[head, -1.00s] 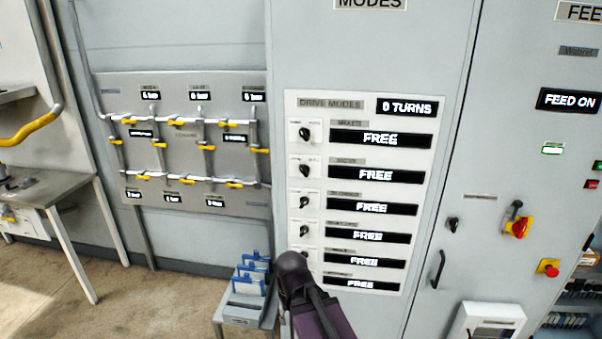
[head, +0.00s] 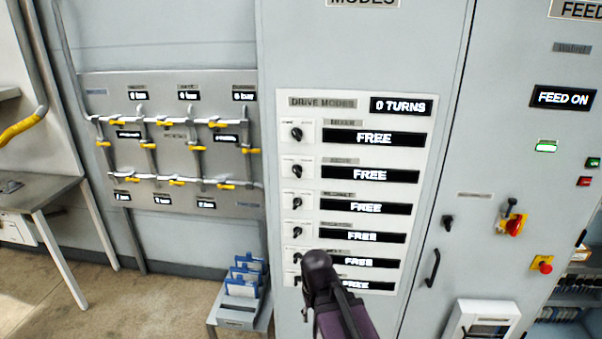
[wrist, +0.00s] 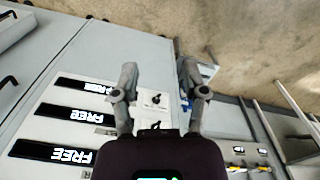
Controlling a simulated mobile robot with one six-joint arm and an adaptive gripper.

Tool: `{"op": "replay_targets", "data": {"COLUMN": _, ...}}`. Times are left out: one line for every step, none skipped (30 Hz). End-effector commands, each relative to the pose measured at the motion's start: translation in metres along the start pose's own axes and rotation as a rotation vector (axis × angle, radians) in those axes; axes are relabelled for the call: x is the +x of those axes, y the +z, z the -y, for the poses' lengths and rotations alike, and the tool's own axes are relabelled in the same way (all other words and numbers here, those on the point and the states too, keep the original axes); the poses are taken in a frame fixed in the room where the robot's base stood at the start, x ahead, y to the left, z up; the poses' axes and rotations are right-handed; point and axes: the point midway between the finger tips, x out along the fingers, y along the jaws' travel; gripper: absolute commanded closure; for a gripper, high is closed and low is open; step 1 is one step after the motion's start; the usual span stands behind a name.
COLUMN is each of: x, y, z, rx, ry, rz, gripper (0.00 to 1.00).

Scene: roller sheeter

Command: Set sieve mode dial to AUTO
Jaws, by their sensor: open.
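The drive modes panel (head: 360,106) on the grey cabinet has a column of black dials, each beside a black display reading FREE. The row labels are too blurred to tell which is the sieve dial. The top dial (head: 296,134) is clear in the head view; the lowest dials are partly behind my arm (head: 330,290). My gripper (wrist: 158,72) is open and empty in the wrist view. Its fingers spread either side of a white dial plate with a dial (wrist: 157,99) on it; I cannot tell whether they touch it.
A pipe panel with yellow-handled valves (head: 176,183) is on the wall at left. A small stand with blue card holders (head: 240,290) is low beside the cabinet. A red-and-yellow switch (head: 514,225) and a door handle (head: 433,268) are at right.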

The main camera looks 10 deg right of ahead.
Motion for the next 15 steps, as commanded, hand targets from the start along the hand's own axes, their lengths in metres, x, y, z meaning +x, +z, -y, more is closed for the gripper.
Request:
{"op": "replay_targets", "data": {"x": 0.0000, "y": 0.0000, "z": 0.0001, "rx": 0.000, "ry": 0.000, "rz": 0.000, "gripper": 0.43}}
{"op": "replay_targets", "data": {"x": 0.0000, "y": 0.0000, "z": 0.0001, "rx": 0.000, "ry": 0.000, "rz": 0.000, "gripper": 0.43}}
{"op": "replay_targets", "data": {"x": 0.0000, "y": 0.0000, "z": 0.0001, "rx": 0.000, "ry": 0.000, "rz": 0.000, "gripper": 0.43}}
{"op": "replay_targets", "data": {"x": 0.0000, "y": 0.0000, "z": 0.0001, "rx": 0.000, "ry": 0.000, "rz": 0.000, "gripper": 0.43}}
{"op": "replay_targets", "data": {"x": 0.0000, "y": 0.0000, "z": 0.0001, "rx": 0.000, "ry": 0.000, "rz": 0.000, "gripper": 0.43}}
{"op": "replay_targets", "data": {"x": 0.0000, "y": 0.0000, "z": 0.0001, "rx": 0.000, "ry": 0.000, "rz": 0.000, "gripper": 0.43}}
{"op": "replay_targets", "data": {"x": 0.0000, "y": 0.0000, "z": 0.0001, "rx": 0.000, "ry": 0.000, "rz": 0.000, "gripper": 0.43}}
{"op": "replay_targets", "data": {"x": 0.0000, "y": 0.0000, "z": 0.0001, "rx": 0.000, "ry": 0.000, "rz": 0.000, "gripper": 0.34}}
{"op": "replay_targets", "data": {"x": -0.0001, "y": -0.0002, "z": 0.0000, "rx": -0.001, "ry": 0.001, "rz": -0.001, "gripper": 0.22}}
{"op": "replay_targets", "data": {"x": -0.0002, "y": -0.0005, "z": -0.0002, "rx": -0.001, "ry": 0.002, "rz": -0.002, "gripper": 0.13}}
{"op": "replay_targets", "data": {"x": -0.0004, "y": -0.0011, "z": -0.0006, "rx": -0.003, "ry": 0.005, "rz": -0.004, "gripper": 0.04}}
{"op": "replay_targets", "data": {"x": -0.0007, "y": -0.0023, "z": -0.0013, "rx": -0.006, "ry": 0.011, "rz": -0.008, "gripper": 0.00}}
{"op": "replay_targets", "data": {"x": -0.0011, "y": -0.0037, "z": -0.0021, "rx": -0.009, "ry": 0.017, "rz": -0.013, "gripper": 0.00}}
{"op": "replay_targets", "data": {"x": -0.0016, "y": -0.0053, "z": -0.0033, "rx": -0.013, "ry": 0.027, "rz": -0.019, "gripper": 0.00}}
{"op": "replay_targets", "data": {"x": -0.0025, "y": -0.0080, "z": -0.0054, "rx": -0.020, "ry": 0.043, "rz": -0.029, "gripper": 0.00}}
